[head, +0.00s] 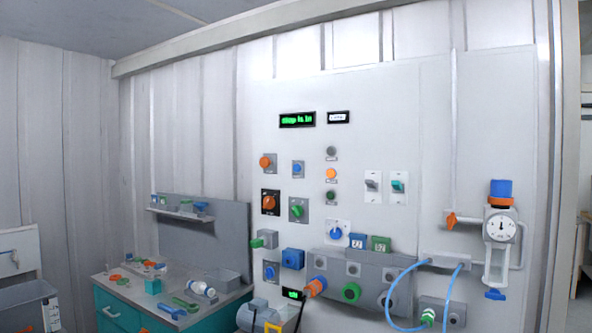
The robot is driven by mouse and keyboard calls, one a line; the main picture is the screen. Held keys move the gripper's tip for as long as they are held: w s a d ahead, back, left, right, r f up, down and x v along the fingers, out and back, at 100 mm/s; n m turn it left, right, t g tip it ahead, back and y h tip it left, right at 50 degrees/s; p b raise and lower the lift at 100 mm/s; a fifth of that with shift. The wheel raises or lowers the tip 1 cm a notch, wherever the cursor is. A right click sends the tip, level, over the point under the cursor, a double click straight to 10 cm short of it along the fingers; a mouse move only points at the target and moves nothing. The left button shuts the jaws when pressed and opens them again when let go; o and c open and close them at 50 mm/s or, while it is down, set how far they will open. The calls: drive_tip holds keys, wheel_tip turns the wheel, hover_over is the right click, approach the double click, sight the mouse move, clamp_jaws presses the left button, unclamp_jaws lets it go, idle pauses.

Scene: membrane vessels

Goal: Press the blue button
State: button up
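Other blue controls are lower: a blue knob on a white plate (336,233), a blue knob on a grey plate (270,271) and a blue box (292,258). My gripper is not in view.
A teal-fronted workbench (120,313) with small tools stands at the left. A gauge with valves (501,228) and a looped blue hose (391,297) stick out at the right. An orange plug (317,286) with a black cable juts out low on the panel.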

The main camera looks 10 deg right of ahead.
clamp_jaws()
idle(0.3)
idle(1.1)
